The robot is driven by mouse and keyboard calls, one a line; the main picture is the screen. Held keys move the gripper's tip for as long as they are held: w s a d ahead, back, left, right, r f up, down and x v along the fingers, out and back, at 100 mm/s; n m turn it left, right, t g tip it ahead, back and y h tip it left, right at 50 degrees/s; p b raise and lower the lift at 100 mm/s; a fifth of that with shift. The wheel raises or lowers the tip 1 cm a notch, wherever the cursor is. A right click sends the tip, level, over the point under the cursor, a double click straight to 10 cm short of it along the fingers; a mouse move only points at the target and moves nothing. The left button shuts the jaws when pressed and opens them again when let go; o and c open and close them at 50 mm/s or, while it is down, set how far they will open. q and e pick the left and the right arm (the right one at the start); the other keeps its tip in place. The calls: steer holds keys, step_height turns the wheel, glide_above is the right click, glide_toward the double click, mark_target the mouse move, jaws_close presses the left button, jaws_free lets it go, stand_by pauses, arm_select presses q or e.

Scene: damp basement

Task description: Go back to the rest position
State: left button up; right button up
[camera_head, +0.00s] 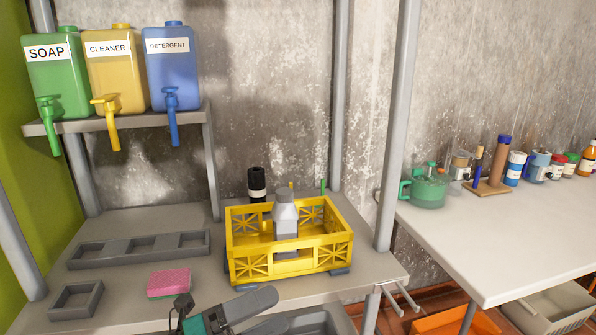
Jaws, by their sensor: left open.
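My left gripper (277,309) shows at the bottom of the head view, left of centre. Its two grey fingers point right and stand apart, with nothing seen between them. It is in front of the yellow crate (318,261) and to the right of a pink sponge-like block (169,283). A grey bottle-like thing (285,222) stands upright in the crate. My right gripper is not in view.
Green soap (62,85), yellow cleaner (114,75) and blue detergent (173,75) dispensers stand on a shelf. A grey divided tray (91,249) and a small grey tray (76,302) lie on the bench. The right table (500,236) has clear room in front.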

arm_select(q)
steer(key=s+a+f+n+t+y, duration=0.2)
steer(key=a+f+n+y, duration=0.2)
steer(key=n, duration=0.5)
steer(key=s+a+f+n+t+y, duration=0.1)
steer(key=a+f+n+t+y, duration=0.1)
steer(key=f+n+y, duration=0.4)
steer(key=s+a+f+n+t+y+p, duration=0.1)
steer(key=a+f+n+y, duration=0.4)
steer(key=n, duration=0.8)
step_height(320, 180, down, 2)
steer(key=shift+s+a+t+y, duration=0.35)
steer(key=shift+s+t, duration=0.25)
steer(key=shift+s, duration=0.25)
steer(key=s+f+n+g, duration=0.1)
steer(key=s+f, duration=0.1)
steer(key=s+f+n+g+y, duration=0.1)
steer(key=s+f, duration=0.1)
steer(key=s+a+f+n+g, duration=0.1)
steer(key=s+f, duration=0.1)
steer(key=shift+s+n, duration=0.2)
steer(key=shift+n, duration=0.2)
steer(key=shift+c, duration=0.2)
